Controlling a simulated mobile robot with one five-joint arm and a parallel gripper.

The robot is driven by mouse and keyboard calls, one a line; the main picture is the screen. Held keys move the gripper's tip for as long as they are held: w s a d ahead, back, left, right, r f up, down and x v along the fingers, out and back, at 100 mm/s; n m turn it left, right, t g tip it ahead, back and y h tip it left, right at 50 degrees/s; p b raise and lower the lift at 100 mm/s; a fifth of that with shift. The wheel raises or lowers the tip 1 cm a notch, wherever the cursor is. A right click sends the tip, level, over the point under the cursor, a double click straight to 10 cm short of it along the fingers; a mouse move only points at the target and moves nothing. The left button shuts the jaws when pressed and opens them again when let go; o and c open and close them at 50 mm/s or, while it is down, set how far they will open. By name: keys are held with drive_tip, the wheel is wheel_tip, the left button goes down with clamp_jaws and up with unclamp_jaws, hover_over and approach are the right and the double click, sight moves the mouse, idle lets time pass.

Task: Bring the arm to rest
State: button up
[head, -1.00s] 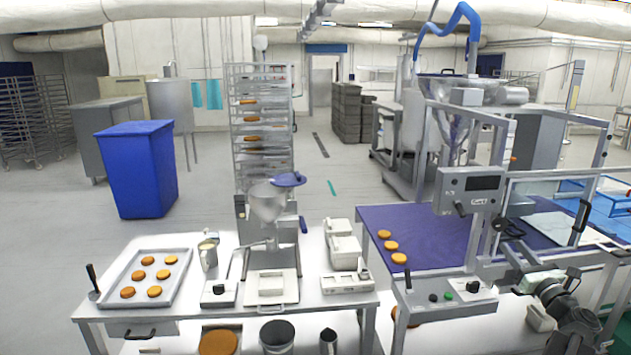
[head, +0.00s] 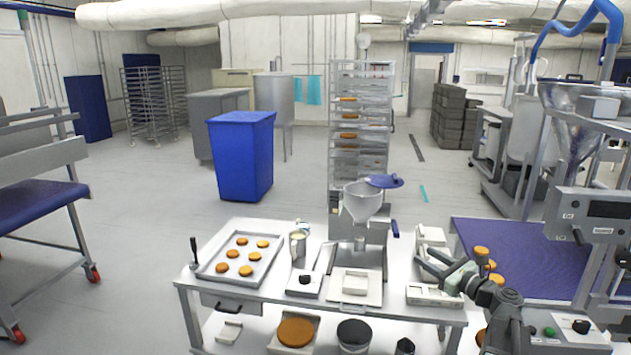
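My arm (head: 500,310) rises from the bottom right of the head view and reaches left, partly in front of the right end of the white worktable. My gripper (head: 424,262) is at its end, in front of the white scale-like devices on that table. Its two fingers look spread apart, with nothing seen between them. I cannot tell its exact height above the table.
The worktable (head: 235,290) bears a tray (head: 213,271) of orange rounds, a jug (head: 298,245) and a hopper machine (head: 362,205). A purple conveyor (head: 520,240) with rounds is at right. A blue bin (head: 240,155) stands behind. Floor at left is open.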

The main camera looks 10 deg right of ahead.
drive_tip(key=s+a+f+n+g+y, duration=0.1)
drive_tip(key=a+f+n+g, duration=0.3)
drive_tip(key=a, duration=0.7)
drive_tip(key=s+a+f+n+g, duration=0.1)
drive_tip(key=a+f+n+g, duration=0.3)
drive_tip(key=a, duration=0.7)
drive_tip(key=s+a+f+n+g+y, duration=0.1)
drive_tip(key=s+a+f+n+g, duration=0.1)
drive_tip(key=a+f+n, duration=0.65)
drive_tip(key=s+a+f+n+g+h, duration=0.4)
drive_tip(key=s+f+n+g+h, duration=0.15)
drive_tip(key=s, duration=0.35)
drive_tip(key=s+d+f+n+h, duration=0.1)
drive_tip(key=s+d+n+h, duration=0.2)
drive_tip(key=d+n, duration=0.4)
drive_tip(key=shift+s+d+f+g, duration=0.3)
drive_tip(key=shift+s+d+g, duration=0.15)
drive_tip(key=shift+s+d, duration=0.05)
drive_tip(key=shift+h, duration=0.25)
drive_tip(key=shift+c, duration=0.2)
